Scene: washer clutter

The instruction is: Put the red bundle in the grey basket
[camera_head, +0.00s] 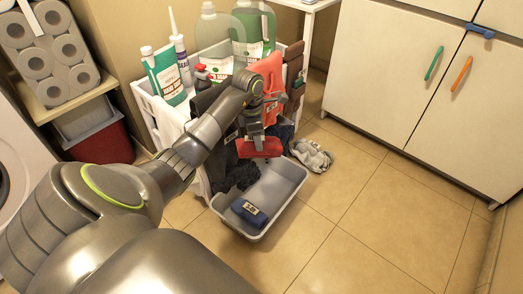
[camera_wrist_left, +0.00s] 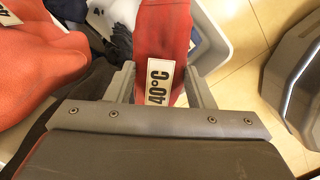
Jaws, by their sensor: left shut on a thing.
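The red bundle (camera_head: 262,149) is held in my left gripper (camera_head: 257,136), whose arm comes in from the left. In the left wrist view the red bundle (camera_wrist_left: 163,32), with a white "40°C" label, sits between the two fingers of the left gripper (camera_wrist_left: 161,82), which is shut on it. The grey basket (camera_head: 289,193) stands on the floor, and the bundle hangs above its far end. A blue bundle (camera_head: 249,212) with a label lies in the near end of the basket. My right gripper is not in view.
A white cart (camera_head: 152,105) with bottles and hanging cloths stands behind the basket. Dark cloth (camera_head: 235,173) lies at the basket's left side. A grey cloth bundle (camera_head: 313,156) lies on the floor to its right. Tiled floor (camera_head: 370,225) is clear before the white cabinet (camera_head: 385,75).

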